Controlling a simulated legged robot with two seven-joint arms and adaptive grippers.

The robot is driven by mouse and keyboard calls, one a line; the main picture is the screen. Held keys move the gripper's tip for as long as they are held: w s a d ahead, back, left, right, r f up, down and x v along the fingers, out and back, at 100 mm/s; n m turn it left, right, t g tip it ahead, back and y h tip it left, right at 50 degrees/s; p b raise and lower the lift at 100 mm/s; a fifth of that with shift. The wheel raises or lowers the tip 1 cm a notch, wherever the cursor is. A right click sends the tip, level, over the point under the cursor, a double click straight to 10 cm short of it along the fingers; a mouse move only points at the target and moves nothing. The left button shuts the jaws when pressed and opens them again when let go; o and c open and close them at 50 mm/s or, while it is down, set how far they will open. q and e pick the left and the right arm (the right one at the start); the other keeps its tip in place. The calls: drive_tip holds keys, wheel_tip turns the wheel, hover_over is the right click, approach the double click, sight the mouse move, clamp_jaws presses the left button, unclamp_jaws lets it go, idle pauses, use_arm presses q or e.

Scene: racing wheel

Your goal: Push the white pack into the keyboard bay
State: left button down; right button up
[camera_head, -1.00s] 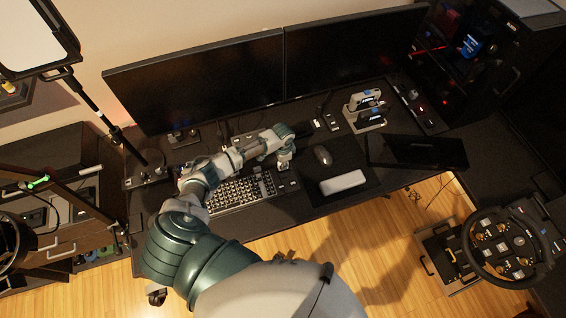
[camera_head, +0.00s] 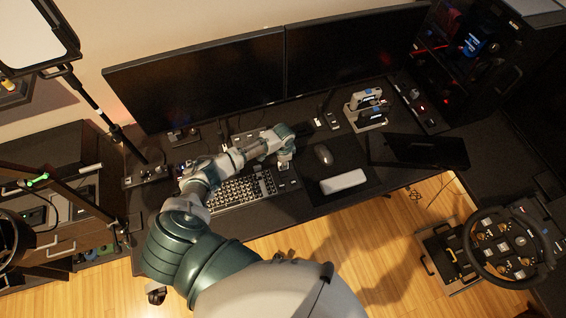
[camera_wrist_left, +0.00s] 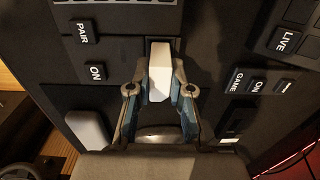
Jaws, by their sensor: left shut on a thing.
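The white pack (camera_wrist_left: 160,72) is a small pale block between the fingers of my left gripper (camera_wrist_left: 162,86) in the left wrist view. The gripper is shut on it. Its far end points toward the keyboard (camera_wrist_left: 115,3) and meets a dark recess in the black panel beside it. I cannot tell how deep the pack sits. In the head view my left gripper (camera_head: 284,165) is low at the right end of the keyboard (camera_head: 240,190), and the pack is mostly hidden by it. My right gripper is not in view.
A mouse (camera_head: 324,155) and a white wrist rest (camera_head: 342,182) lie to the right of the gripper. A stand with handheld units (camera_head: 368,118) is further back. Keys marked PAIR (camera_wrist_left: 84,32) and GAME (camera_wrist_left: 236,82) flank the gripper. Two monitors (camera_head: 205,80) line the back.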

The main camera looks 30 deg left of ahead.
use_arm(q)
drive_tip(key=shift+f+b, duration=0.45)
drive_tip(key=shift+f, duration=0.35)
drive_tip(key=c, duration=1)
unclamp_jaws()
drive_tip(key=shift+r, duration=0.1)
drive_tip(key=shift+r, duration=0.3)
wheel_tip(320, 180, up, 11)
drive_tip(key=shift+r, duration=0.15)
